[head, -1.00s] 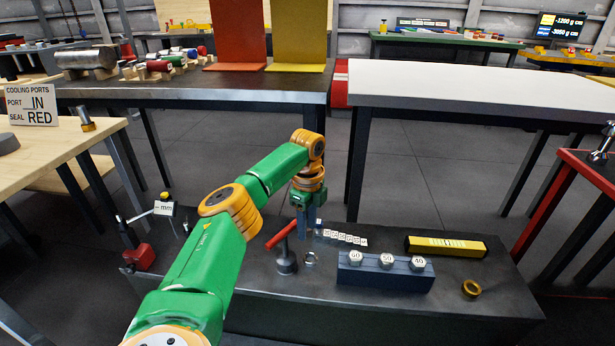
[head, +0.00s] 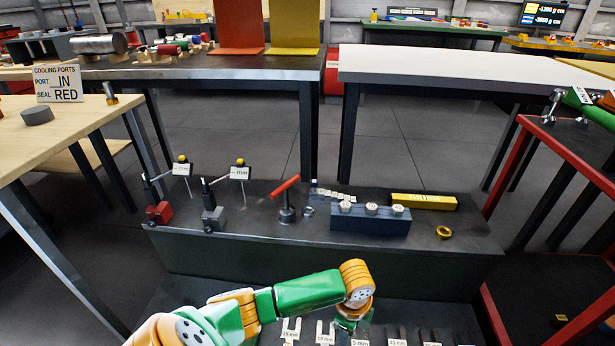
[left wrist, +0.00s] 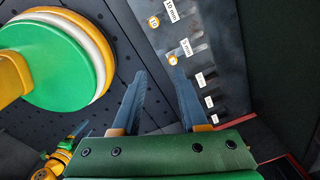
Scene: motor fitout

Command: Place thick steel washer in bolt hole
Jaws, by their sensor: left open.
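A small steel ring-like piece (head: 308,211) lies on the dark bench beside the red-handled tool; I cannot tell whether it is the thick steel washer. A gold ring (head: 443,232) lies at the bench's right. I cannot make out a bolt hole. My left gripper is at the bottom of the head view, over a dark tray of labelled pieces, its fingers hidden there. In the left wrist view my left gripper (left wrist: 157,68) is open and empty, its right fingertip near a small orange-marked piece (left wrist: 172,60). My right gripper is not identifiable.
The dark tray (left wrist: 205,62) has several white millimetre labels. Behind it, the bench holds two dial stands (head: 212,215), a blue block with numbered nuts (head: 370,224) and a yellow bar (head: 423,201). A red-framed cart (head: 535,130) stands right.

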